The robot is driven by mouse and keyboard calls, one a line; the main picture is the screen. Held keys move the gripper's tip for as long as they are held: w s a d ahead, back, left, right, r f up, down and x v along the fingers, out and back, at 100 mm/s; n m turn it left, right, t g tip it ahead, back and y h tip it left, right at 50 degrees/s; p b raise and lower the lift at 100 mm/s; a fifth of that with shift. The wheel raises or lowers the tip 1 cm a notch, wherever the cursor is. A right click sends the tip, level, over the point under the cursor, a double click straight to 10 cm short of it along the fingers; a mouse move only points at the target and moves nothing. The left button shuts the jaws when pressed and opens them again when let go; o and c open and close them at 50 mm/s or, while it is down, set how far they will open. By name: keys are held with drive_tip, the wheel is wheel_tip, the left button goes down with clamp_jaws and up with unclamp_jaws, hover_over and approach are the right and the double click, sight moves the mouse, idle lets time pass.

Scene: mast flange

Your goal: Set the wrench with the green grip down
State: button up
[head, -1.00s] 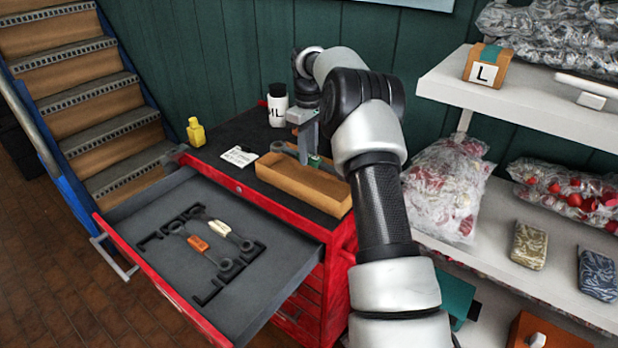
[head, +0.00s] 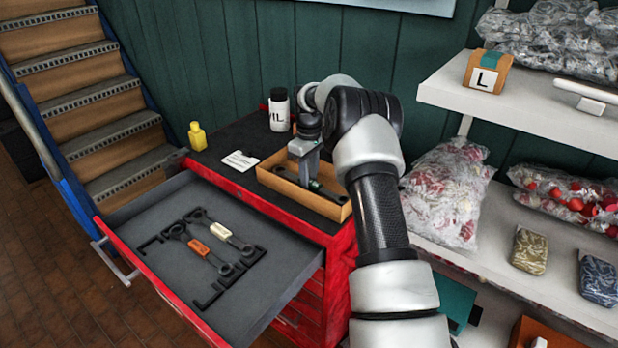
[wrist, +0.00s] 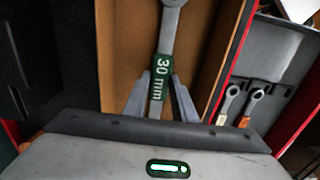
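The wrench with the green grip (wrist: 160,77), marked "30 mm", lies lengthwise between my fingers in the wrist view. In the head view its green grip (head: 316,186) shows low inside the open brown box (head: 290,197) on the red cabinet. My gripper (wrist: 160,88) has a finger close against each side of the grip and looks shut on it. In the head view my gripper (head: 309,180) reaches down into the box. The box walls hide part of the wrench, and I cannot tell whether it touches the box floor.
The open drawer (head: 160,205) holds a wrench with an orange grip (head: 199,247), one with a cream grip (head: 221,231), and black outlines. Shelves fill the right.

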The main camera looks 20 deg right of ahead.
drive_tip(key=o, duration=0.4)
drive_tip(key=shift+c, duration=0.2)
